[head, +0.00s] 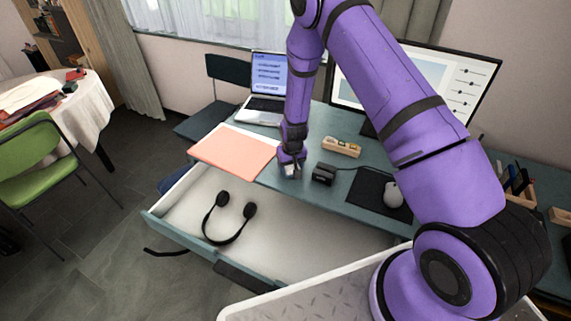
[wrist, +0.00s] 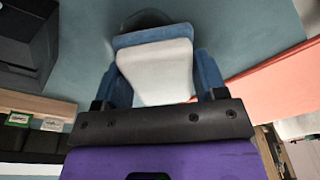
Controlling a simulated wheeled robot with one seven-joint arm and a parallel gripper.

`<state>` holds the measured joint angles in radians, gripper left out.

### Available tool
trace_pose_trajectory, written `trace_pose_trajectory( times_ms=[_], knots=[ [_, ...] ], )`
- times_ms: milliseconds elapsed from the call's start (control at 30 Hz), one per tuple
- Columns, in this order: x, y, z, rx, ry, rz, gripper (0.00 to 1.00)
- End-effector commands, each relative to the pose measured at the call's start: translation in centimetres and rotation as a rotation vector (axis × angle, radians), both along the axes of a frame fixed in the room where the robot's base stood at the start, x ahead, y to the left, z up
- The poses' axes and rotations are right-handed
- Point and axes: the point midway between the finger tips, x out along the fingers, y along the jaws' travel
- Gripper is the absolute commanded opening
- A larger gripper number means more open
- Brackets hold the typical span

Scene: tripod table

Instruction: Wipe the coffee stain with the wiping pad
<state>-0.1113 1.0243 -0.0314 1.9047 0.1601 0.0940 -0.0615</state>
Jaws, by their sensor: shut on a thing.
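My gripper (head: 291,163) is low over the teal desk, between the salmon folder and a small black box. In the wrist view its blue fingers are shut on the wiping pad (wrist: 156,72), a white block with a blue-grey edge. In the head view only a small pale bit of the pad shows under the fingers. In the wrist view a dark rounded patch (wrist: 146,17), which looks like the coffee stain, lies on the desk just past the pad's far edge. The pad hides part of it. I cannot tell whether the pad touches the desk.
The salmon folder (head: 236,152) lies left of my gripper, the black box (head: 324,174) right. A wooden tray (head: 342,147) and a laptop (head: 266,88) stand behind. In front, an open drawer (head: 184,212) holds a black headset (head: 229,236). A mouse (head: 393,194) lies further right.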

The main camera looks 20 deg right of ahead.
Motion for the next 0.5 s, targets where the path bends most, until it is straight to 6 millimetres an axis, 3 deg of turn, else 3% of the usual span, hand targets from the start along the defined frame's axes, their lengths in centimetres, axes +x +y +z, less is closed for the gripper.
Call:
trace_pose_trajectory(
  times_ms=[500],
  knots=[
    [-1.9, -1.9, 0.1, 0.0, 0.001, -0.001, 0.27]
  ],
)
